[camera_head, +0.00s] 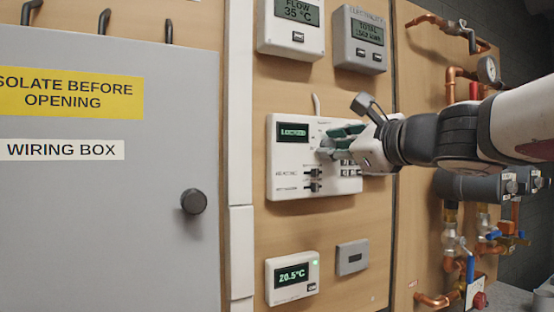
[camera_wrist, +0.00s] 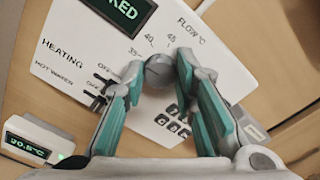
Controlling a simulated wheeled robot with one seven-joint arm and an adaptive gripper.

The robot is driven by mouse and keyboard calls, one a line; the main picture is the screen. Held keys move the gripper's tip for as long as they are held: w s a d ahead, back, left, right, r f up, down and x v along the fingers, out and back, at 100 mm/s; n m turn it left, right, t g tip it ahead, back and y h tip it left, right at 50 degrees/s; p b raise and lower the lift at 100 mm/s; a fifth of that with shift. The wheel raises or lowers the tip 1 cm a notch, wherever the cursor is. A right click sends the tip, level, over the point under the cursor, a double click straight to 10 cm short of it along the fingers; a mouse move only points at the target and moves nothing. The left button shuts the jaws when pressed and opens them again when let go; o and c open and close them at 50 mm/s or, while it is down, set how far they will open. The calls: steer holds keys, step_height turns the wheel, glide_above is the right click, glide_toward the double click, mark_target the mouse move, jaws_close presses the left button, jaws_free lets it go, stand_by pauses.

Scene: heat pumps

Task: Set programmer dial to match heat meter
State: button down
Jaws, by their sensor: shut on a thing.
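The programmer (camera_head: 287,184) is a white panel on the wooden board, with a small green-lit display. In the wrist view its dial (camera_wrist: 159,72) is a round grey knob, with marks 35, 40 and 45 visible around it under "FLOW °C". My gripper (camera_head: 326,148) reaches in from the right, and its teal-padded fingers (camera_wrist: 160,70) are shut on the dial, one on each side. The heat meter (camera_head: 291,26) is the white box at the top, with a display reading FLOW 35 °C.
A grey electricity meter (camera_head: 360,40) is beside the heat meter. A thermostat (camera_head: 292,276) reading 20.5°C and a small grey box (camera_head: 352,257) are below the programmer. A grey wiring box (camera_head: 110,220) is at left. Copper pipes (camera_head: 451,88) are at right, behind my arm.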

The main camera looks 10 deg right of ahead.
steer(key=shift+n+b, duration=0.4)
steer(key=shift+n, duration=0.1)
steer(key=c, duration=1.3)
jaws_free()
steer(key=shift+s, duration=0.1)
steer(key=v, duration=1.1)
steer(key=shift+s, duration=0.35)
steer(key=shift+d, duration=0.1)
